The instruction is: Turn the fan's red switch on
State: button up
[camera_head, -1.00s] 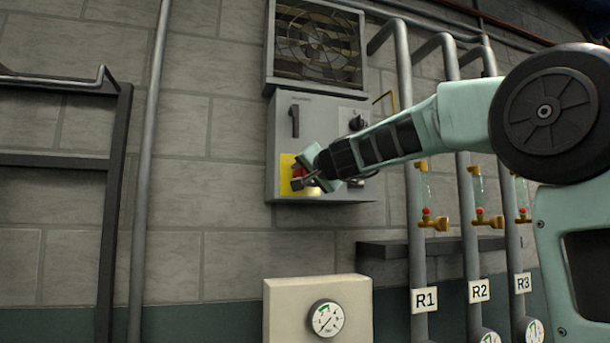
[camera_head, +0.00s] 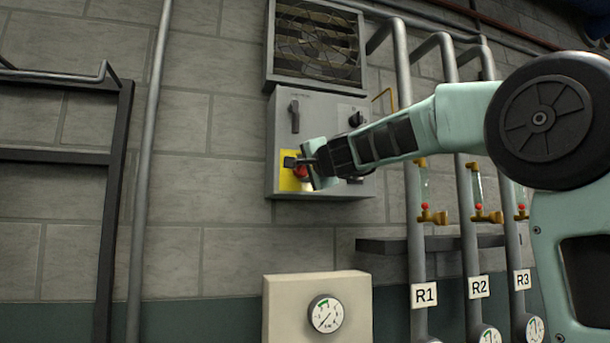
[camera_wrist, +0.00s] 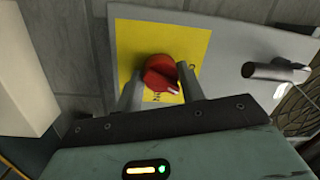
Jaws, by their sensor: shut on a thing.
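The red switch (camera_wrist: 160,72) is a round rotary knob with a pale pointer mark, on a yellow plate (camera_wrist: 130,38). In the head view, part of the red switch (camera_head: 301,171) shows beside my gripper on the lower left of the grey control box (camera_head: 318,110). My gripper (camera_wrist: 158,70) is shut on the switch, with one finger on each side of it. In the head view my gripper (camera_head: 298,163) covers part of the switch and yellow plate. The fan (camera_head: 315,42) sits behind a grille above the box; I cannot tell whether it spins.
The box also carries a black handle (camera_head: 294,117) and a black knob (camera_head: 356,119). Grey pipes labelled R1 (camera_head: 425,294), R2 and R3 with brass valves stand to the right. A beige gauge box (camera_head: 280,312) is below. The wall to the left is clear up to a pipe.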

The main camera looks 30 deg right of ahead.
jog(key=m+h+b, duration=0.1)
jog(key=m, duration=0.6)
jog(key=shift+f+b, duration=0.15)
jog(key=shift+b, duration=0.2)
jog(key=m+h, duration=0.1)
jog(key=m, duration=0.6)
jog(key=shift+a+b, duration=0.1)
jog(key=shift+b, duration=0.25)
jog(key=o, duration=1)
jog(key=shift+c, duration=0.2)
